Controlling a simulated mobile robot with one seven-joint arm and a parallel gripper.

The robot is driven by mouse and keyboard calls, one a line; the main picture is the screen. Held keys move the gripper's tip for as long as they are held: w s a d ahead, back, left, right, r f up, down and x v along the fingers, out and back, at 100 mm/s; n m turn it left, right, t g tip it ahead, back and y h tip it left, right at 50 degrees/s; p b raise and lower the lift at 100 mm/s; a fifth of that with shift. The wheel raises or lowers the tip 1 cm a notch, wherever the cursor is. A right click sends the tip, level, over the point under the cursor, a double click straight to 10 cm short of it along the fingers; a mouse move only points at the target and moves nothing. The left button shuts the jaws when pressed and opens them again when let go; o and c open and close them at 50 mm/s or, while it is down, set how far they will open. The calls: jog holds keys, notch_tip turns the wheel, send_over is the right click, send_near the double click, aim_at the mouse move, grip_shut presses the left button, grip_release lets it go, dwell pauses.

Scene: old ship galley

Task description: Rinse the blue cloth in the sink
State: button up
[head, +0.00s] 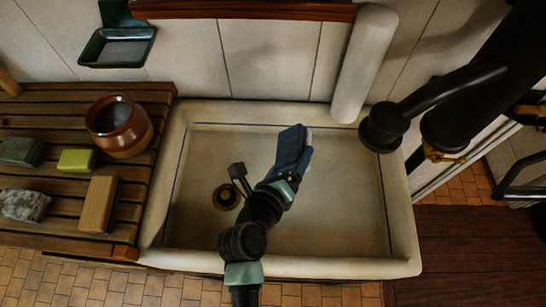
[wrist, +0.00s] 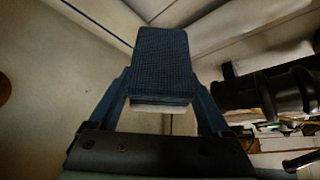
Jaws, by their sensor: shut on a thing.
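The blue cloth (head: 292,148) is a folded, dark blue pad held over the basin of the pale stone sink (head: 402,240). My gripper (head: 288,170) is shut on it. In the wrist view the cloth (wrist: 160,62) sits between the two fingers, with a pale strip along its near edge. I cannot tell from the head view how high it is above the sink floor. The round drain (head: 226,197) is on the left of the basin floor, beside my wrist. No water shows in the sink.
A black pipe-like fitting (head: 385,128) overhangs the sink's back right corner; a pale upright cylinder (head: 364,62) stands behind. The slatted board (head: 60,235) at left bears a brown pot (head: 119,137), a yellow-green block (head: 76,160), a wooden block (head: 98,204) and others. The basin's right side is clear.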

jog(key=a+m+g, duration=0.1)
jog(key=a+m, duration=0.1)
jog(key=m, duration=0.1)
jog(key=shift+w+a+p, duration=0.15)
jog(key=shift+a+p, duration=0.2)
jog(key=shift+m+g+h, duration=0.4)
jog(key=shift+m, duration=0.4)
jog(key=shift+s+a+f+b, duration=0.1)
jog(key=shift+a+f+b, duration=0.15)
jog(key=shift+f+b, duration=2.1)
jog(key=shift+s+a+f+b, duration=0.1)
jog(key=shift+a+f+b, duration=0.1)
jog(key=shift+f+b, duration=2.15)
jog(key=shift+s+a+f+b, duration=0.1)
jog(key=shift+a+f+b, duration=0.15)
jog(key=shift+f+b, duration=2.1)
jog(key=shift+f+p, duration=0.9)
jog(key=shift+p, duration=0.05)
notch_tip(320, 180, up, 14)
jog(key=p, duration=1.4)
jog(key=shift+f+p, duration=0.2)
jog(key=shift+p, duration=0.2)
